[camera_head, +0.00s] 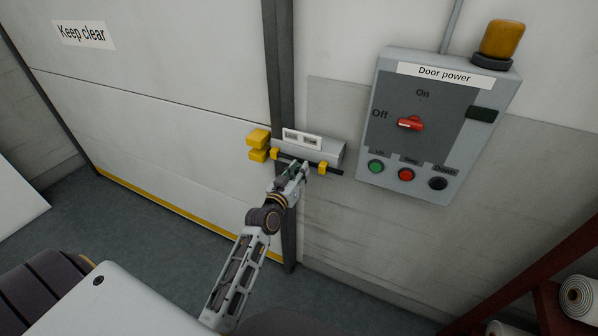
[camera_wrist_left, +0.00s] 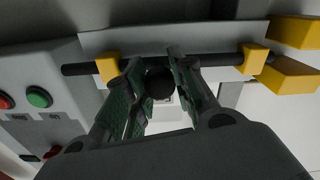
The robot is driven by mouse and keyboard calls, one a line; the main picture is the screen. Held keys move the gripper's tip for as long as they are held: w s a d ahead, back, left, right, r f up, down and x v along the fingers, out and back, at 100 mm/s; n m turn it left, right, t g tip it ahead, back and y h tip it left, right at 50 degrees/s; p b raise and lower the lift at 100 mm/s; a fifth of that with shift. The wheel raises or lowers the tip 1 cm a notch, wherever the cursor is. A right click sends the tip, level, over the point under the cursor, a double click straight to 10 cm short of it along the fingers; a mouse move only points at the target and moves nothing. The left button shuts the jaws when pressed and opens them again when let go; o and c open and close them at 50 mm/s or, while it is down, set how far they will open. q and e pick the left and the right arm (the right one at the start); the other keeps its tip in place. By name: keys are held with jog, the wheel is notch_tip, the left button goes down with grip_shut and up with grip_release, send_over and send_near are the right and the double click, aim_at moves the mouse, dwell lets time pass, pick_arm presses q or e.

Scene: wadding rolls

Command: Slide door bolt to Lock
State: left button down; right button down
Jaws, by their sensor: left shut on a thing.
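The door bolt is a dark rod (camera_wrist_left: 210,60) running through two yellow guides, the left (camera_head: 274,154) and right (camera_head: 323,168), below a grey housing (camera_head: 330,151) on the wall beside the door. In the wrist view, a round dark knob (camera_wrist_left: 160,83) stands out from the rod between the guides. My left gripper (camera_head: 297,171) is shut on this knob, with green-padded fingers (camera_wrist_left: 158,85) on both sides of it. The yellow two-block keeper (camera_head: 257,140) is on the door. The rod's end shows just past the guide near the keeper; whether it enters the gap is unclear.
A grey door power box (camera_head: 418,130) with a red switch (camera_head: 410,123) pointing to Off and several buttons is right of the bolt. An amber lamp (camera_head: 502,40) tops it. A red rack (camera_head: 530,262) with rolls (camera_head: 577,296) stands at lower right.

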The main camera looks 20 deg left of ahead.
aim_at(286, 158)
pick_arm(q)
jog(key=shift+a, duration=0.1)
jog(key=shift+a, duration=3.3)
jog(key=shift+r, duration=0.1)
jog(key=c, duration=1.2)
grip_release()
jog(key=shift+a, duration=0.2)
jog(key=shift+s+d, duration=0.1)
jog(key=shift+d, duration=0.05)
jog(key=shift+s, duration=5.9)
